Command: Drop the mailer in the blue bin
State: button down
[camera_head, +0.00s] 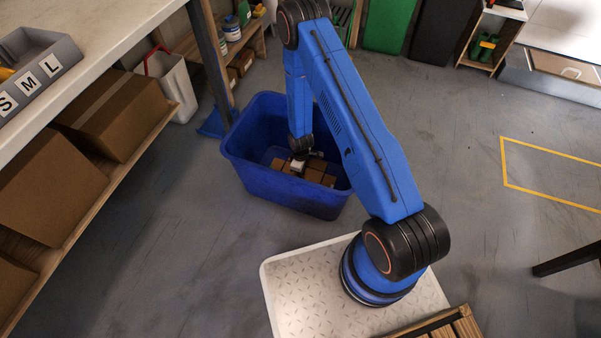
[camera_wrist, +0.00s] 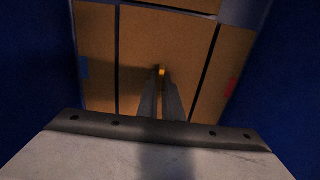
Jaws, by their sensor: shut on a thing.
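The blue bin (camera_head: 262,181) stands on the floor in the head view, left of my base. My arm reaches down into it, and my gripper (camera_head: 300,163) is low inside, over brown flat-topped packages. In the wrist view my gripper (camera_wrist: 162,78) points at the bin's contents with its fingers close together. They are shut on the mailer (camera_wrist: 162,71), of which only a small orange-brown bit shows between the tips. The rest of it is hidden or blends with the brown packages behind, so I cannot tell whether it touches them.
Brown packages (camera_wrist: 97,45) with dark gaps cover the bin floor; blue walls rise on both sides. A workbench (camera_head: 95,35) with cardboard boxes (camera_head: 45,187) below stands at left. A grey-white bin (camera_head: 172,85) stands behind. The floor at right is mostly clear.

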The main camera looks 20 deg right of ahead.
jog(key=shift+f, duration=0.1)
dwell(0.3)
jog(key=c, duration=1.8)
grip_release()
jog(key=shift+c, duration=0.2)
